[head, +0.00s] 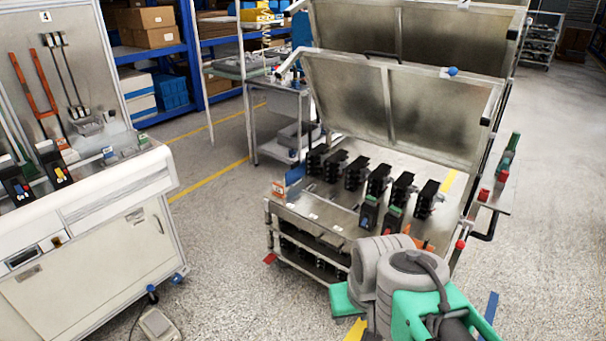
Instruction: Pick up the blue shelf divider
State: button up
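A small upright blue piece (295,174), which may be the blue shelf divider, stands at the left end of the open metal rack. An orange and white piece (279,189) is right beside it. My grey and green arm fills the lower right, in front of the rack's near right corner. The fingers of my gripper do not show, and I see nothing held.
The metal rack (314,231) carries several black breakers under raised metal lids (402,98). A white workbench (95,245) stands at the left. A grey pedal-like box (159,325) lies on the floor. Open floor lies between bench and rack.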

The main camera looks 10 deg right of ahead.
aim_at(298, 169)
jog(key=u, duration=0.1)
jog(key=i, duration=1.35)
jog(key=u, duration=0.9)
jog(key=i, duration=1.7)
jog(key=u, duration=0.7)
